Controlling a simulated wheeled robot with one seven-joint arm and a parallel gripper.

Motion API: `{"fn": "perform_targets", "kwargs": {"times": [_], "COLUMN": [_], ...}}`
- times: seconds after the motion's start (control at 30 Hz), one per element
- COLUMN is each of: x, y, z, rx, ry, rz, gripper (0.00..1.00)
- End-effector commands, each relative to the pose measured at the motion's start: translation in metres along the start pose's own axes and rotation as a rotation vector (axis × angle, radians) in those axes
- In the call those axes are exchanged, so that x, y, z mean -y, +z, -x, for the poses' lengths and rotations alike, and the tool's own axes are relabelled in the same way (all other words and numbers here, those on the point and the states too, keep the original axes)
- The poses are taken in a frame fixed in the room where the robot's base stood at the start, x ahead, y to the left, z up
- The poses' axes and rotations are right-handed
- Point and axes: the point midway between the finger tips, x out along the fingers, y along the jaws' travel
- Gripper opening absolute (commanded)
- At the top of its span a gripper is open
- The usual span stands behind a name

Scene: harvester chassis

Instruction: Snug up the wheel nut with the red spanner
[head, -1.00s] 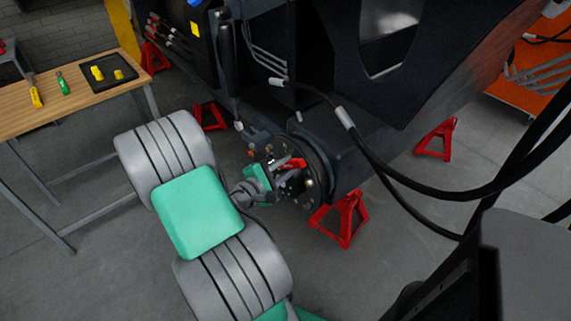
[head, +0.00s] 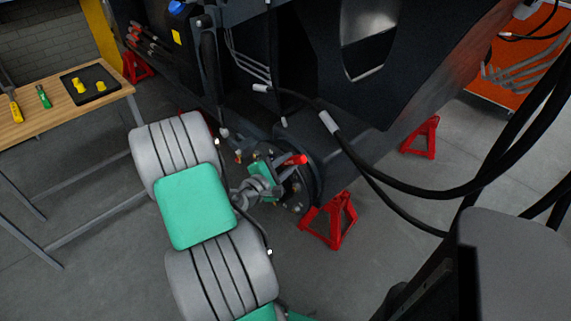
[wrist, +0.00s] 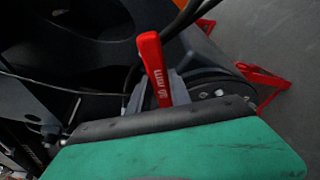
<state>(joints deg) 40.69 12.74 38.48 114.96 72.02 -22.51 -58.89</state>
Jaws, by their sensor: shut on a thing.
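The red spanner (head: 296,160) shows at the wheel hub in the head view, its handle sticking out past my gripper to the upper right. In the wrist view the red handle (wrist: 153,62), with white size lettering, rises beyond the green pad of my gripper. My gripper (head: 276,186) is shut on the spanner, close in front of the dark round hub (head: 313,178). Studs or nuts (head: 298,207) show on the hub face. The spanner's jaw and the wheel nut it meets are hidden, so I cannot tell whether it is seated.
A red axle stand (head: 333,222) stands just below the hub, another (head: 422,137) to the right. Black hoses (head: 400,185) hang across the right. The dark chassis (head: 400,90) rises behind. A wooden bench (head: 40,118) with a black tray (head: 104,81) stands left.

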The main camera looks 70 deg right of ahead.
Motion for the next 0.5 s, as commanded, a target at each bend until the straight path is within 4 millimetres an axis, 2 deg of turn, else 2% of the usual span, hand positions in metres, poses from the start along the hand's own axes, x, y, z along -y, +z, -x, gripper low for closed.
{"fn": "perform_targets", "kwargs": {"times": [0.5], "x": [-0.001], "y": [0.006], "z": [-0.015], "rx": [0.002], "ry": [0.001], "rz": [-0.001], "gripper": [0.00]}}
